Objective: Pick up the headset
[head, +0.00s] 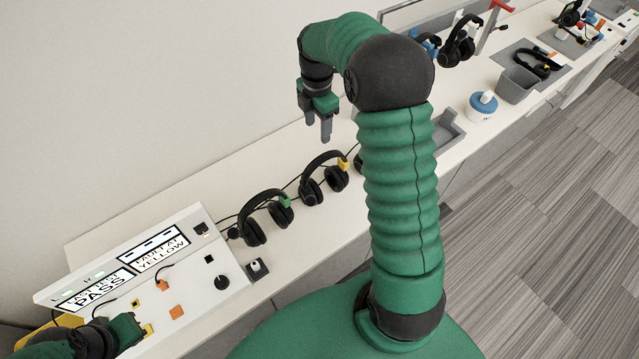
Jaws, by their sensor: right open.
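Two black headsets stand on the white bench: one with a green tag (252,232) and, to its right, one with a yellow tag (311,191). Part of another dark object shows beside the yellow-tagged one, mostly hidden by my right arm. My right gripper (319,137) is open and empty, pointing down above and behind the yellow-tagged headset, apart from it. My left gripper (136,330) is at the lower left by the test panel; its fingers are too unclear to read. More headsets are at the far right, one hanging (460,50) and one lying on a grey mat (536,66).
A sloped test panel (210,265) with "PASS" and "FAULT AT YELLOW" displays stands at the left. A grey tray (447,132), a blue-and-white round container (482,107) and a grey bin (517,86) stand right of my arm. Cables run behind the headsets.

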